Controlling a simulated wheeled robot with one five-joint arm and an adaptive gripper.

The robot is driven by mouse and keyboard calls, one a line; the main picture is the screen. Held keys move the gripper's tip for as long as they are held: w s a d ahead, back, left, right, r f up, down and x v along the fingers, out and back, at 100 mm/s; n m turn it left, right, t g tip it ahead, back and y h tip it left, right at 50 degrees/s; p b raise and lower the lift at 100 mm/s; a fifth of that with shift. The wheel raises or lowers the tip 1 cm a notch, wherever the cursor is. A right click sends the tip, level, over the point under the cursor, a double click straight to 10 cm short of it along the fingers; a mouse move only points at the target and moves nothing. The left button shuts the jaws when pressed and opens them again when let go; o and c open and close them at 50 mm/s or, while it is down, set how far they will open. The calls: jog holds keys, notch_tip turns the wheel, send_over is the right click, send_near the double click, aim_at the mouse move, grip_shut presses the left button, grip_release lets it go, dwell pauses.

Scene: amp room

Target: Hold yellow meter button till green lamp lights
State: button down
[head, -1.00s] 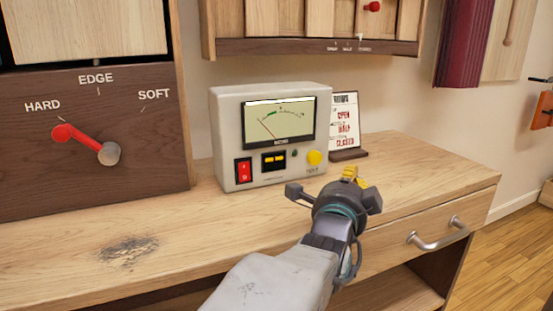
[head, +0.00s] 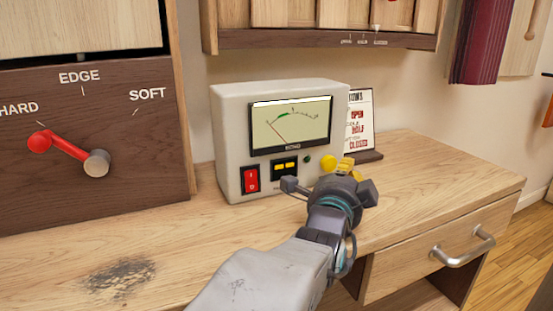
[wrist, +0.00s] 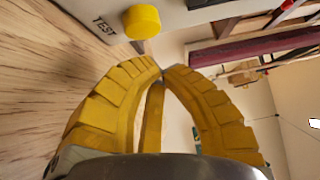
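The meter (head: 228,150) is a pale box on the wooden bench, with a dial (head: 290,125) whose needle rests toward the left. Its yellow button (head: 328,164) is at the lower right of the front, just above my gripper tip in the head view. The wrist view shows the yellow button (wrist: 142,22) beside the word TEST, beyond the fingertips and apart from them. The small lamp (head: 307,159) left of the button looks dark green and unlit. My gripper (wrist: 161,72) has yellow ribbed fingers with their tips together and nothing visible between them.
A red rocker switch (head: 250,180) and a small yellow-lit display (head: 284,169) are on the meter's front. A printed card (head: 359,120) stands to its right. A red lever (head: 68,149) is on the left panel.

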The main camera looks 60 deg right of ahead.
jog(key=shift+w+d, duration=0.35)
jog(key=shift+w, duration=0.2)
jog(key=c, duration=1.9)
grip_release()
jog(key=shift+c, duration=0.2)
dwell(1.5)
